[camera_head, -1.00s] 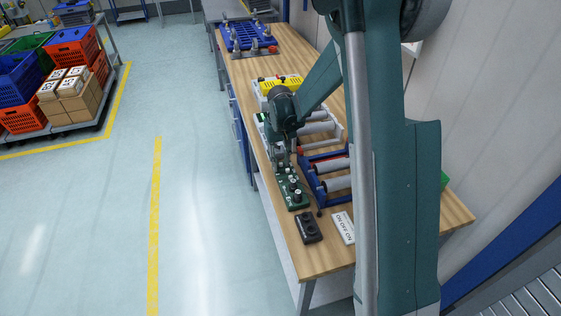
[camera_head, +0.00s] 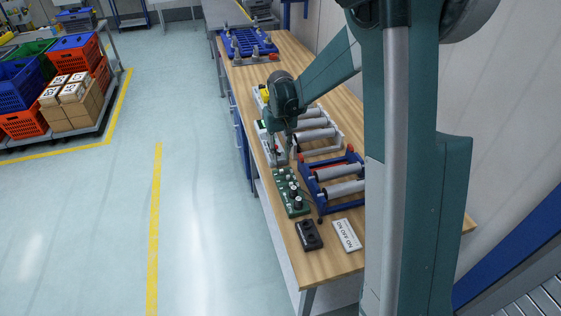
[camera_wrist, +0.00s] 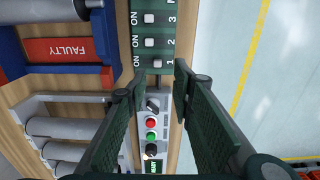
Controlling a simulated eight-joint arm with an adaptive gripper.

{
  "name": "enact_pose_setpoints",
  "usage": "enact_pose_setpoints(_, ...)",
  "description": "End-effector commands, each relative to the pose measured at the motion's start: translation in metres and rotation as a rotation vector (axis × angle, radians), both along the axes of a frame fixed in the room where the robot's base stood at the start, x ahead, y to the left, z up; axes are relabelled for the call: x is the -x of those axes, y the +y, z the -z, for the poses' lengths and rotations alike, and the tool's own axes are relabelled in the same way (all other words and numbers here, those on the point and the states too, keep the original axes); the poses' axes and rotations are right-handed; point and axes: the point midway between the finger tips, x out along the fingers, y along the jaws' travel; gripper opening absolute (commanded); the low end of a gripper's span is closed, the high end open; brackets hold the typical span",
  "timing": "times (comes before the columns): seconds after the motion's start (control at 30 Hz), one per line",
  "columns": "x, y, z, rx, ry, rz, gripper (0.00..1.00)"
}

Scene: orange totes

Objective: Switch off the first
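A green switch board (camera_head: 289,192) lies on the workbench, and it fills the top of the wrist view (camera_wrist: 153,30). It has white switches marked 1, 2 and 3, with ON printed on the left. The first switch (camera_wrist: 157,63) appears set farther right, away from ON, than the second switch (camera_wrist: 149,42) and the third switch (camera_wrist: 149,18). My gripper (camera_wrist: 157,82) is open and empty. In the wrist view its fingertips straddle the board's end, just below the first switch. I cannot tell its height above the board.
A grey panel with red, green and black buttons (camera_wrist: 151,122) adjoins the board. A blue rack (camera_head: 318,190) marked FAULTY and a grey roller stand (camera_head: 335,136) stand beside it. A black box (camera_head: 309,235) and a white sign (camera_head: 347,235) lie at the bench's near end.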

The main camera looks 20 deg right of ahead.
Motion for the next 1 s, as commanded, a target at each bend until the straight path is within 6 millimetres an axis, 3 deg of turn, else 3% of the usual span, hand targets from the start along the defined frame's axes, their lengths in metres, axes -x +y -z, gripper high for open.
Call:
enact_pose_setpoints(0.33,0.000,0.000,-0.037,0.000,0.000,0.000,0.24)
enact_pose_setpoints(1.0,0.000,0.000,-0.042,0.000,-0.001,0.000,0.24)
